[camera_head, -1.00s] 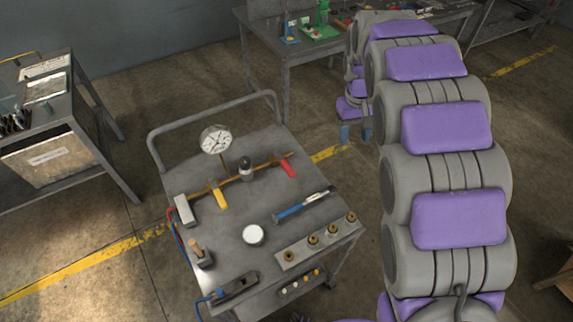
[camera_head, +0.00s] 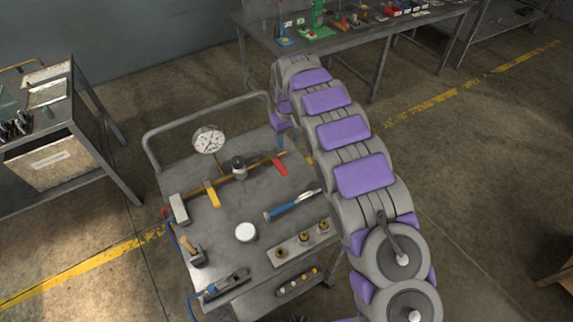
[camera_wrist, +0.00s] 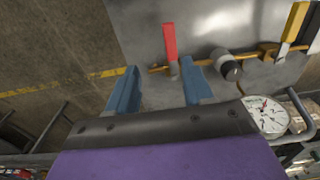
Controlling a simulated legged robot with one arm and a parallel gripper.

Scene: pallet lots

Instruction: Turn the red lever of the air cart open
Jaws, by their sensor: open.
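The air cart (camera_head: 205,165) has a brass pipe on its top with a red lever (camera_head: 280,167) at the right end and a yellow lever (camera_head: 211,192) further left. In the wrist view the red lever (camera_wrist: 170,42) points up from the pipe. My gripper (camera_wrist: 157,68) is open and empty, its two blue fingers apart and short of the red lever, which appears beyond the gap, nearer the right finger. In the head view my gripper (camera_head: 280,142) is just behind the red lever, partly hidden by my arm; I cannot tell if it touches.
A round pressure gauge (camera_head: 209,140) stands on the pipe. A blue-handled tool (camera_head: 290,206), a white round tin (camera_head: 245,232) and a strip of brass fittings (camera_head: 301,244) lie on the cart. A workbench (camera_head: 350,32) stands behind, another bench (camera_head: 100,150) at left.

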